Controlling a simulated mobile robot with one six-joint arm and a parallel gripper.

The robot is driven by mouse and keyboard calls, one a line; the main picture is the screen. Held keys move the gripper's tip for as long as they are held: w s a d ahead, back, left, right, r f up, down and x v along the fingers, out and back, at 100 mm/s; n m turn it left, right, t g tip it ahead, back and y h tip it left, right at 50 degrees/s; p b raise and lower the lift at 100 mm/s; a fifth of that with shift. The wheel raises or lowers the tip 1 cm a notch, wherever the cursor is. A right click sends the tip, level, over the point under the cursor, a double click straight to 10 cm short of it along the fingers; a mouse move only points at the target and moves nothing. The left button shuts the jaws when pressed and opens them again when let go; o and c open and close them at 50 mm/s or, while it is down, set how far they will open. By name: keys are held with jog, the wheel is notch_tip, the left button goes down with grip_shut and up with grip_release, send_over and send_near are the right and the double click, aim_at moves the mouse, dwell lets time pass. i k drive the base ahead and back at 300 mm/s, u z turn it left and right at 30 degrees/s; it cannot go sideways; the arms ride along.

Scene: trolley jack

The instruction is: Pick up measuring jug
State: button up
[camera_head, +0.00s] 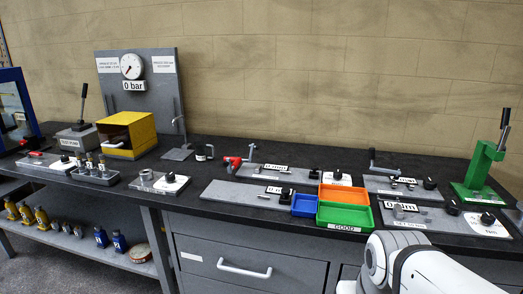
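A small dark cup-like item (204,152) with a pale marking stands upright at the back middle of the black bench top. It may be the measuring jug, but it is too small to be sure. Nothing touches it that I can see. White links of my arm show at the bottom right. My gripper is out of view, so its opening and contents are hidden.
A metal stand (178,154) is left of the cup-like item, and a red clamp-like part (232,164) is to its right. A yellow box (127,133), an orange bin (343,193), a green bin (344,216), a blue bin (305,206) and a green press (483,170) occupy the bench.

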aim_at(205, 152)
jog(key=i, duration=0.15)
jog(key=u, duration=1.9)
jog(key=i, duration=2.7)
jog(key=z, duration=2.7)
jog(key=i, duration=0.2)
jog(key=u, duration=0.5)
